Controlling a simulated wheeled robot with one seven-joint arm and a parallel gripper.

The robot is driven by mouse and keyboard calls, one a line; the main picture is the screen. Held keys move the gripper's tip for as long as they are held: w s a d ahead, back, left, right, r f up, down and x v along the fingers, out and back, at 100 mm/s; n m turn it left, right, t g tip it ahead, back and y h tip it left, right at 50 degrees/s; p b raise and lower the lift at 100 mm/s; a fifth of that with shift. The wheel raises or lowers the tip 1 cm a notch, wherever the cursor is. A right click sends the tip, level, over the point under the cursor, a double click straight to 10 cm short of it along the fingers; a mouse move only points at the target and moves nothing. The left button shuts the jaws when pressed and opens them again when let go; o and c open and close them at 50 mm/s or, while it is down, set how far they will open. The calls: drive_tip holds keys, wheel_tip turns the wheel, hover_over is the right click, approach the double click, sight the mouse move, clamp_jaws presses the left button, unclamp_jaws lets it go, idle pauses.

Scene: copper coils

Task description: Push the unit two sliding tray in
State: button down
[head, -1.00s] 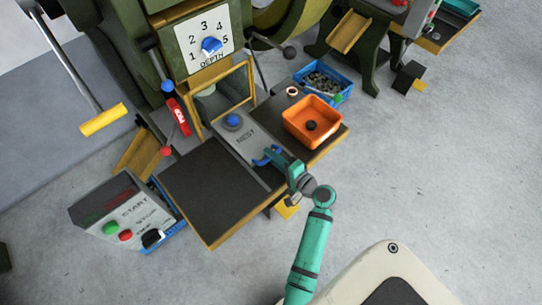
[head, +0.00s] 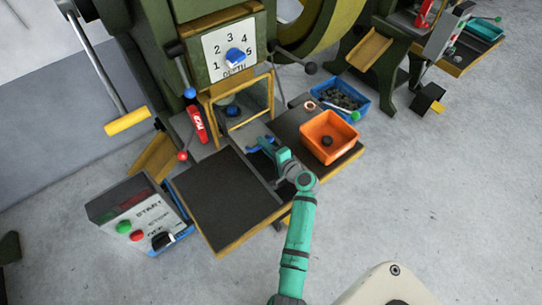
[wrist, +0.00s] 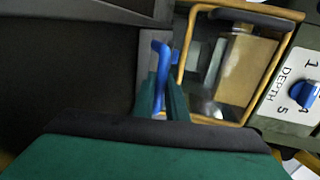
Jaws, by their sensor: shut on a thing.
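The grey sliding tray (head: 251,131) lies in the channel between two dark table plates, at the foot of the machine with the depth dial. Its inner end, with a blue round piece (head: 233,111) on it, is inside the yellow guard frame. A blue handle (head: 256,147) is at its near end. My teal gripper (head: 269,149) is shut on this handle. The wrist view shows the blue handle (wrist: 161,62) standing up between my two fingers, beside the guard frame (wrist: 188,55). My gripper hides part of the tray's near end.
An orange bin (head: 326,126) with a dark round piece stands on the right plate. A blue bin (head: 352,105) is behind it. A START control box (head: 135,215) stands at left. The left plate (head: 222,200) is bare. Levers hang beside the guard.

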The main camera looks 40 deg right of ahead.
sight(254, 140)
drive_tip(key=x, duration=0.3)
drive_tip(key=r+x, duration=0.1)
drive_tip(key=x, duration=0.1)
drive_tip(key=shift+w+a, duration=0.1)
drive_tip(key=shift+w, duration=0.4)
drive_tip(key=c, duration=1.8)
unclamp_jaws()
drive_tip(key=shift+o, duration=0.2)
drive_tip(key=shift+f, duration=0.1)
drive_tip(key=shift+s, duration=0.5)
drive_tip(key=v, duration=1)
drive_tip(key=shift+r, duration=0.4)
